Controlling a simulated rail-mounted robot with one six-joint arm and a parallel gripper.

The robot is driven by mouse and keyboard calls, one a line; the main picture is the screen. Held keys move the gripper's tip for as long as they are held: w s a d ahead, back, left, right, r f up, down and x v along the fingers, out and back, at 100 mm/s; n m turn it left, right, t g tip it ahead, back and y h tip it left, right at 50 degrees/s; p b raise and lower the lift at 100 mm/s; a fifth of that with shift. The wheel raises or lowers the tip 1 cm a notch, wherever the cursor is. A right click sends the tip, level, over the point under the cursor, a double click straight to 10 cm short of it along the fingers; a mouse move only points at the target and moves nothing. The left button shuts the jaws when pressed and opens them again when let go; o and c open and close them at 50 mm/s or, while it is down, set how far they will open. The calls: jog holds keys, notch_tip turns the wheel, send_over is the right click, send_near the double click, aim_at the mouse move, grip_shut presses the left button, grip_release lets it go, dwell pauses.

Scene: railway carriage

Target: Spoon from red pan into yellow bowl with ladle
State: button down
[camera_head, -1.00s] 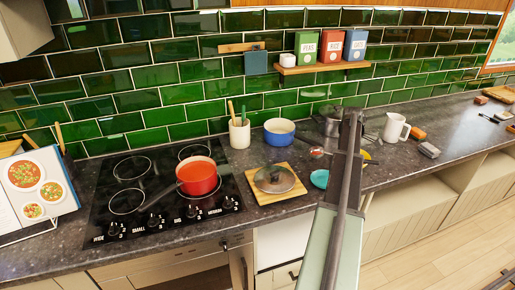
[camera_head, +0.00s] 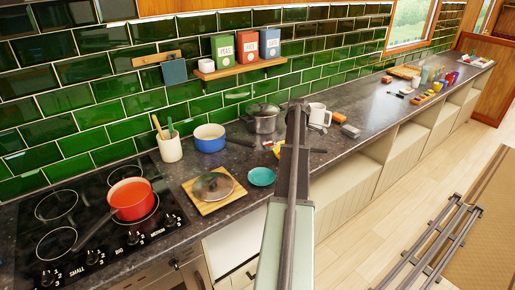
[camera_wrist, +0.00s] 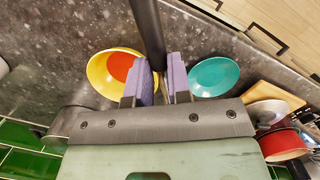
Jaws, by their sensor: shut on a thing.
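My gripper (camera_wrist: 160,80) is shut on a dark rod, which looks like the ladle's handle (camera_wrist: 148,28). The ladle's scoop cannot be made out for certain. The yellow bowl (camera_wrist: 96,76) lies just left of my fingers in the wrist view, with orange-red filling in it. In the head view my arm partly hides this bowl (camera_head: 277,153). The red pan (camera_head: 131,205) holds orange-red food and sits on the hob at the left. It also shows at the lower right of the wrist view (camera_wrist: 284,147).
A teal dish (camera_head: 261,176) lies beside the yellow bowl. A glass lid (camera_head: 212,186) rests on a wooden board (camera_head: 235,191). A blue pan (camera_head: 209,138), a steel pot (camera_head: 263,120) and a white jug (camera_head: 318,114) stand along the back of the counter.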

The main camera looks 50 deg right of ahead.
jog(key=s+d+r+m+p, duration=0.2)
jog(key=s+d+r+m, duration=0.1)
jog(key=d, duration=0.3)
jog(key=shift+s+m, duration=0.35)
jog(key=shift+m, duration=0.05)
